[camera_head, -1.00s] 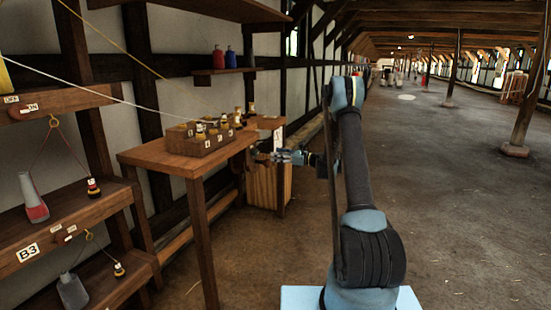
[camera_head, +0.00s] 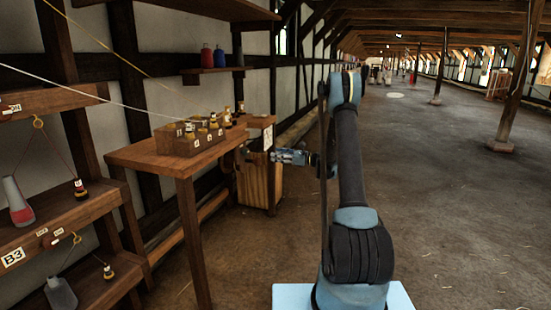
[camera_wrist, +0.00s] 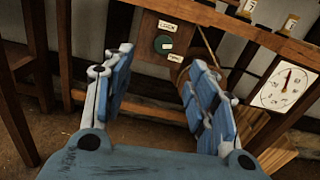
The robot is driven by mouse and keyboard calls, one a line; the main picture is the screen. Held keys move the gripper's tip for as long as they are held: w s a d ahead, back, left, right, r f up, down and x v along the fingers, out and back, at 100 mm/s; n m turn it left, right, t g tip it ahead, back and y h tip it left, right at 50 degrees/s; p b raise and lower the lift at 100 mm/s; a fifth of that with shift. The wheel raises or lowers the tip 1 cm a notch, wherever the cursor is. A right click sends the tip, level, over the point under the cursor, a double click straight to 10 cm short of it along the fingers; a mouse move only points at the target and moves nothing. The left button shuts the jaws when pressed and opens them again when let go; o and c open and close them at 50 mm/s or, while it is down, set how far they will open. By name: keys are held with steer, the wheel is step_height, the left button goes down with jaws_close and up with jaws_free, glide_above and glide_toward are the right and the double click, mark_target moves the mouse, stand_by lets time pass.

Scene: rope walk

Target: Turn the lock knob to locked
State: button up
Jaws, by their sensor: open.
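The lock knob (camera_wrist: 162,44) is a dark green round knob on a brown wooden panel, seen at the upper middle of the wrist view. A "LOCK" label (camera_wrist: 167,26) sits above it and a second small label (camera_wrist: 175,58), too small to read, sits below right. A pale mark shows on the knob, but I cannot tell its exact setting. My gripper (camera_wrist: 161,62) is open and empty, its blue fingers apart on either side of the knob in the picture, with a gap before the panel. In the head view my gripper (camera_head: 290,157) is right of the workbench; the knob cannot be made out there.
The wooden workbench (camera_head: 150,155) carries a compartment box (camera_head: 190,147) with several bobbins. A white dial card (camera_wrist: 285,86) is right of the knob in the wrist view. Shelves (camera_head: 70,218) with spools stand at left.

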steer(key=shift+v, duration=1.2)
steer(key=v, duration=1.2)
